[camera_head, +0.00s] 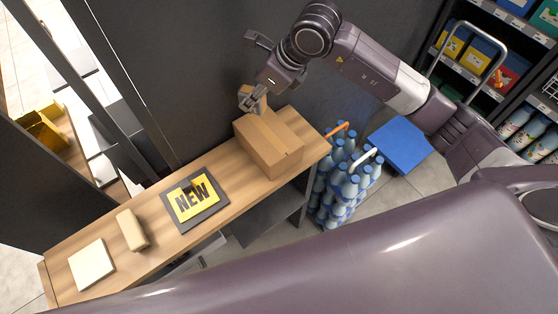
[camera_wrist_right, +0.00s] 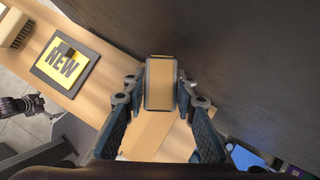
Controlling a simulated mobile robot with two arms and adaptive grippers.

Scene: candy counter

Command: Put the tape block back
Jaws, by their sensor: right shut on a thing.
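My right gripper (camera_head: 252,98) is shut on a small tan block, the tape block (camera_head: 258,94), near the dark wall. It is above the back of a closed cardboard box (camera_head: 270,145) at the right end of the wooden counter. In the right wrist view the tape block (camera_wrist_right: 160,83) sits between the two fingers of the right gripper (camera_wrist_right: 160,88), with the cardboard box (camera_wrist_right: 150,135) beyond and below it. Whether the block touches the box or wall I cannot tell.
A yellow NEW sign on a dark board (camera_head: 193,200), a beige block-like item (camera_head: 131,230) and a cream pad (camera_head: 92,265) lie along the counter (camera_head: 150,185). Blue-capped bottles (camera_head: 345,185) and a blue panel (camera_head: 400,145) stand right of the counter. Stocked shelves are farther right.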

